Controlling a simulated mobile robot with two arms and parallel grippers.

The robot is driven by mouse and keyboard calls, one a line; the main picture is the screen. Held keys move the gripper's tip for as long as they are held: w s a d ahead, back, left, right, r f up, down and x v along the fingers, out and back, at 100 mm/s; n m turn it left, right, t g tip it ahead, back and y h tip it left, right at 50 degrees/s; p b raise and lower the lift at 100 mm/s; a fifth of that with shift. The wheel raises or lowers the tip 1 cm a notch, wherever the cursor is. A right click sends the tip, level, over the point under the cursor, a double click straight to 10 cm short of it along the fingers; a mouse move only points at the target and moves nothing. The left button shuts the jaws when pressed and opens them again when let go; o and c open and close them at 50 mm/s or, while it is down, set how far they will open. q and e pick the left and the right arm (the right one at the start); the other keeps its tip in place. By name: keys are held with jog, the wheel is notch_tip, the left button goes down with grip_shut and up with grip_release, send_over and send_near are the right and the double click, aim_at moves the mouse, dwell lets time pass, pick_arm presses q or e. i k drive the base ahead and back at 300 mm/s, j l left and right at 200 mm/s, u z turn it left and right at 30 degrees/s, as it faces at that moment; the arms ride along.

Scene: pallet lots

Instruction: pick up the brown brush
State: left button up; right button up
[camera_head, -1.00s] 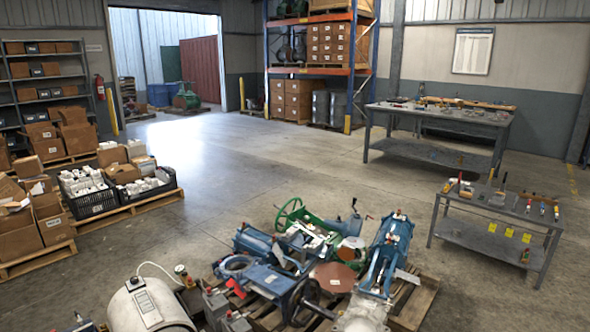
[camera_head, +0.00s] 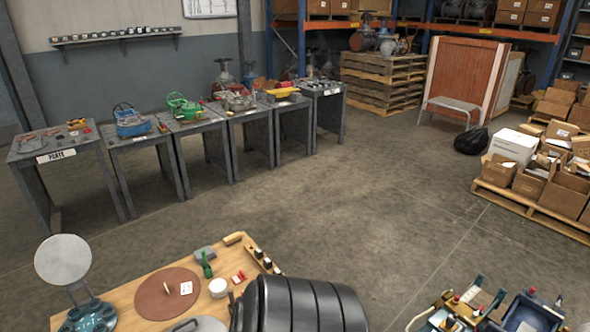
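I cannot make out the brown brush for certain. A small tan-brown block (camera_head: 233,238) lies at the far edge of the wooden-topped table (camera_head: 130,296) at the bottom left; it is too small to tell whether it is a brush. Neither of my grippers is in view.
A green-handled tool (camera_head: 206,264), a white round container (camera_head: 218,288) and a brown disc (camera_head: 168,293) are on the wooden top. Grey tables line the left wall. A loaded pallet (camera_head: 535,207) stands right. The middle floor is clear.

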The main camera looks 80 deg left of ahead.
aim_at(230, 293)
jog(key=u, duration=3.3)
